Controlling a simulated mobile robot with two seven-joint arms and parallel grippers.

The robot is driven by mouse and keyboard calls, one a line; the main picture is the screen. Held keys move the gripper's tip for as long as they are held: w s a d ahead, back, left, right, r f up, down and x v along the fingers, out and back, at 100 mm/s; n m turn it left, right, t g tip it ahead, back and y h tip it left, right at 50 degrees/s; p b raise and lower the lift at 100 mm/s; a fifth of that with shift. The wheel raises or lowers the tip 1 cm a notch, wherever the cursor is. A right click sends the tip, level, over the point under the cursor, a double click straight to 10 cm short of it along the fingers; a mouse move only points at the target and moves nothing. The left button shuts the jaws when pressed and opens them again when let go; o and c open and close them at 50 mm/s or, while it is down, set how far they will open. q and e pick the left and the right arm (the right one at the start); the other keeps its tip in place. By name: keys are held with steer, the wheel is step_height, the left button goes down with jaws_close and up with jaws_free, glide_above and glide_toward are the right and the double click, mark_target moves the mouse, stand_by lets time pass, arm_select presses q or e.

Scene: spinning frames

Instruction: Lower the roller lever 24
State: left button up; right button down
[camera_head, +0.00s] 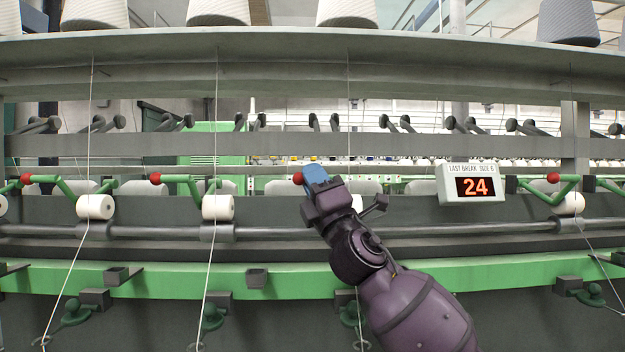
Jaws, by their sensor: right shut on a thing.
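A red lever knob (298,178) shows at the tip of my right gripper (316,182). The gripper is shut on this roller lever and reaches in from the lower right. A white display (472,183) to the right reads "LAST BREAK SIDE 6" and 24 in red. No number shows on the lever itself. My left gripper is not in view.
Green levers with red knobs (155,178) and white rollers (217,207) stand at the left, another lever (553,178) at the right. Threads run down past them. A grey rod (270,233) and green rail (300,280) cross below. Yarn cones (218,12) stand above.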

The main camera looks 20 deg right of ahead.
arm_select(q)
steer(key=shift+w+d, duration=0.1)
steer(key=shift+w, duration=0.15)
arm_select(e)
steer(key=shift+w+a+f, duration=0.1)
steer(key=shift+f, duration=0.2)
steer(key=c, duration=1.4)
jaws_free()
steer(key=shift+o, duration=1.4)
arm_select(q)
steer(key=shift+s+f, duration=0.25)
arm_select(e)
steer(key=shift+r, duration=0.1)
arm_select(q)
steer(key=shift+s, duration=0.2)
arm_select(e)
steer(key=shift+s+f, duration=0.2)
steer(key=shift+s, duration=0.1)
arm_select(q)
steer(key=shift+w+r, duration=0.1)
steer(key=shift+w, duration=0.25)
arm_select(e)
steer(key=v, duration=1)
